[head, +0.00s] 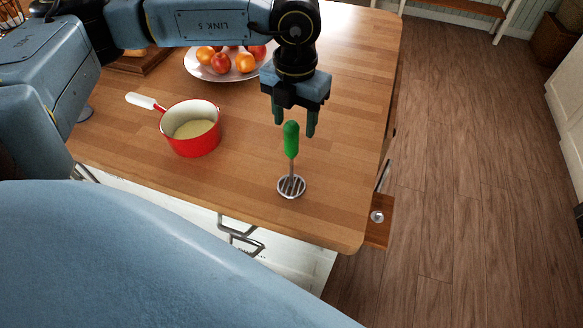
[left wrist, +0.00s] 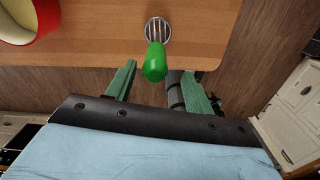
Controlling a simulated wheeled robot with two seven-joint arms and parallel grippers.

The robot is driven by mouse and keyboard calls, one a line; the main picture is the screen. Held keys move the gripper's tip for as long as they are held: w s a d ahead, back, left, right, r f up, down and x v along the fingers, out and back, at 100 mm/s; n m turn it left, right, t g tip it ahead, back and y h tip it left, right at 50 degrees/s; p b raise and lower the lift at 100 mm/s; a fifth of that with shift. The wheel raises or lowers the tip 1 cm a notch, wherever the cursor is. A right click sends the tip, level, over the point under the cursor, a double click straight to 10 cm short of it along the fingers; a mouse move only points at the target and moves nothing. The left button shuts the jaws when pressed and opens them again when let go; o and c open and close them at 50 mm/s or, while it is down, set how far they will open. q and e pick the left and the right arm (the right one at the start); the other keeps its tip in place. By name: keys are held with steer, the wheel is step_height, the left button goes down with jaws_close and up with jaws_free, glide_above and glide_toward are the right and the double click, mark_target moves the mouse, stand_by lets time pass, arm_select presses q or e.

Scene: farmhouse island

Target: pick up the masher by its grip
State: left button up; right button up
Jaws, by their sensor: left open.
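The masher (head: 291,165) stands upright on the wooden island top, its green grip up and its round slotted metal head down on the wood. In the left wrist view the green grip (left wrist: 154,62) points toward the camera, with the metal head behind it. My left gripper (head: 296,128) is open and empty, with its fingers pointing down around or just behind the top of the grip. In the left wrist view the green fingertips (left wrist: 160,75) lie on either side of the grip, with gaps between. I cannot tell the exact depth. My right gripper is not in view.
A red saucepan (head: 195,143) with a white handle stands left of the masher and shows at the upper left of the left wrist view. A plate (head: 201,72) of fruit is farther back. The island's right edge is close to the masher; wood around it is clear.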

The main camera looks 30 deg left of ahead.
mark_target(291, 139)
arm_select(q)
steer(key=f, duration=0.1)
steer(key=f+p, duration=0.1)
steer(key=f, duration=0.3)
steer(key=shift+s+a+f+p, duration=0.2)
steer(key=shift+a+f+p, duration=0.05)
steer(key=shift+a+p, duration=0.1)
steer(key=shift+f, duration=0.25)
steer(key=c, duration=1.1)
